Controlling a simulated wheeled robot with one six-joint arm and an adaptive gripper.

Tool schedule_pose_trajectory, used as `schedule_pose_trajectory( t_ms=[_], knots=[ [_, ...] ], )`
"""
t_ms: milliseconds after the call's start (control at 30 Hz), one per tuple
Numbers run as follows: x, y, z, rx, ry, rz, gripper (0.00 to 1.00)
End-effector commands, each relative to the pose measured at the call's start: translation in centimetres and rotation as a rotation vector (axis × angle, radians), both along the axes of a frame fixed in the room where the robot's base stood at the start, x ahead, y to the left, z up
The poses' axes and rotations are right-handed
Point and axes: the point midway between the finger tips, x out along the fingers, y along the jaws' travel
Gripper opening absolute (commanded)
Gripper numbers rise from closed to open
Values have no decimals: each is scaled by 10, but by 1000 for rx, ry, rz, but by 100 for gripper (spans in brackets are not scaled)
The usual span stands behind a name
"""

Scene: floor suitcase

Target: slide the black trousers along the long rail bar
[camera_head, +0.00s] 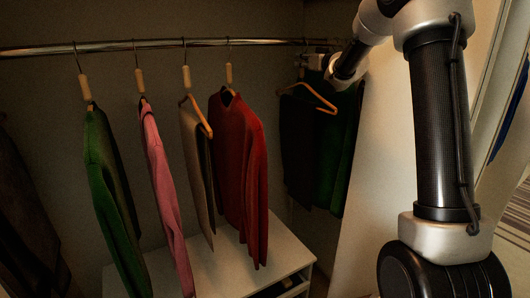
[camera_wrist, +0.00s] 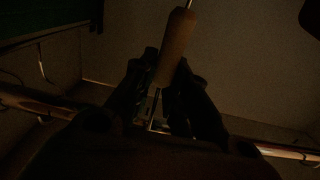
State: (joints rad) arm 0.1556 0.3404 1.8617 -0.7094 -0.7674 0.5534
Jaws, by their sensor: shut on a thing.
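The black trousers (camera_head: 297,140) hang folded over a light wooden hanger (camera_head: 314,97) near the right end of the long rail bar (camera_head: 110,46). My gripper (camera_head: 310,62) is at the top of this hanger, just below the bar, and dark in the head view. In the wrist view, its fingers (camera_wrist: 165,75) are shut on the pale grip block (camera_wrist: 178,35) of a hanger. The rail bar (camera_wrist: 35,102) crosses behind them. The trousers themselves cannot be made out in the wrist view. The hanger's hook is partly hidden by my gripper.
A dark green garment (camera_head: 342,150) hangs close to the right of the trousers. To the left hang a red sweater (camera_head: 240,150), beige trousers (camera_head: 195,150), a pink garment (camera_head: 163,180) and a green one (camera_head: 108,190). A white drawer unit (camera_head: 230,270) stands below. Bar space between red and black is free.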

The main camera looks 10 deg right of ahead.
Motion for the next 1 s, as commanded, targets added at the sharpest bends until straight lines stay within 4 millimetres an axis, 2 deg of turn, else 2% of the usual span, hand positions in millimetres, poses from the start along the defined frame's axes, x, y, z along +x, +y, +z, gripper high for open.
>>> schedule_pose_trajectory(
  t_ms=[200, 233, 367, 733, 867, 1000],
  knots=[
    [0, 0, 0, 0, -1, 0, 0],
    [0, -1, 0, 0, -1, 0, 18],
    [0, 0, 0, 0, 0, 0, 41],
    [-4, -2, -1, 0, 3, -1, 41],
    [-21, -7, 0, 0, 1, -1, 41],
    [-51, -18, 0, 0, 0, -2, 41]
  ],
)
